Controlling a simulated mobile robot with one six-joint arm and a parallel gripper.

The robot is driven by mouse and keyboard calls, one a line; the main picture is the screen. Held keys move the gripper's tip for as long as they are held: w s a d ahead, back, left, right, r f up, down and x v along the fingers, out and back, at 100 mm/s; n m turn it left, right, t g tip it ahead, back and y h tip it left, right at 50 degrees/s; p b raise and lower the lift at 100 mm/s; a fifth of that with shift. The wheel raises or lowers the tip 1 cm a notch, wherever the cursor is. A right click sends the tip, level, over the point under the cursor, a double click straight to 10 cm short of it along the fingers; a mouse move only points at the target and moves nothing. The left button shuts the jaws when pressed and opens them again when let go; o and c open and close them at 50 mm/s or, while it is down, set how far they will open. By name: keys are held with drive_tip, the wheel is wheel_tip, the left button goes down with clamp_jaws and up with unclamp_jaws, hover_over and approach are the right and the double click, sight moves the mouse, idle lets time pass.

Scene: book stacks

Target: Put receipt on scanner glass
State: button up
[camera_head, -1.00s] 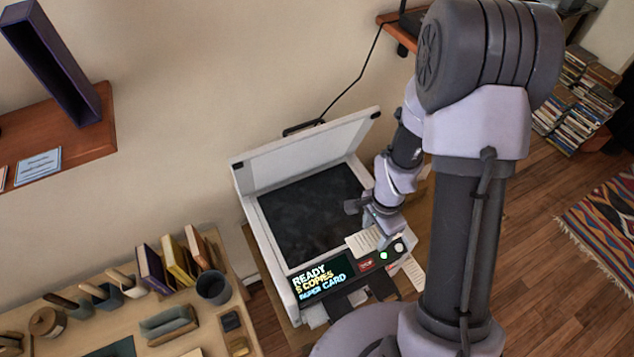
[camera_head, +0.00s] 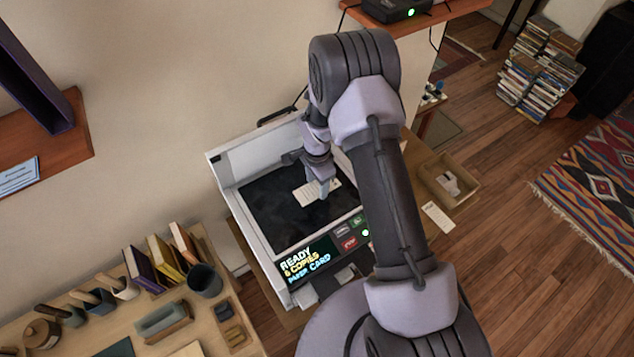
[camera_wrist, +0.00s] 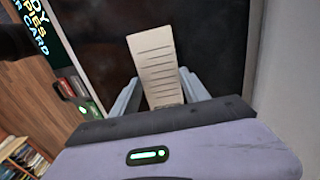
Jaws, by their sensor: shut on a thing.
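The receipt (camera_head: 306,196) is a small cream slip with printed lines. My gripper (camera_head: 322,190) is shut on it and holds it over the dark scanner glass (camera_head: 275,225). In the wrist view the receipt (camera_wrist: 152,58) sticks out from between the fingers of my gripper (camera_wrist: 160,95), with the scanner glass (camera_wrist: 105,40) behind it. I cannot tell whether the receipt touches the glass. The scanner's white lid (camera_head: 265,148) is raised at the back, partly hidden by my arm.
The scanner's panel (camera_head: 305,262) has a lit display and buttons along the front. A desk (camera_head: 205,330) with books and a dark cup (camera_head: 205,281) stands at the left. An open box (camera_head: 447,185) and another paper slip (camera_head: 438,217) lie at the right.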

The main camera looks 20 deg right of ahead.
drive_tip(key=shift+s+f, duration=0.1)
drive_tip(key=o, duration=1.3)
drive_tip(key=shift+r, duration=0.35)
wheel_tip(320, 180, up, 16)
wheel_tip(320, 180, up, 12)
drive_tip(key=n+t, duration=0.2)
drive_tip(key=n, duration=0.1)
hover_over(317, 189)
drive_tip(key=s+a, duration=0.1)
drive_tip(key=s, duration=0.5)
drive_tip(key=s+a+r+n+t, duration=0.1)
drive_tip(key=s+r+n, duration=0.1)
drive_tip(key=s, duration=0.4)
drive_tip(key=s+a+r+n+t+y, duration=0.1)
drive_tip(key=s+r+n, duration=0.1)
drive_tip(key=s+r, duration=0.2)
drive_tip(key=s+r+n+t+y, duration=0.1)
drive_tip(key=s+r+n, duration=0.2)
drive_tip(key=s, duration=0.5)
drive_tip(key=shift+s+a+r+t, duration=0.4)
drive_tip(key=shift+r, duration=0.2)
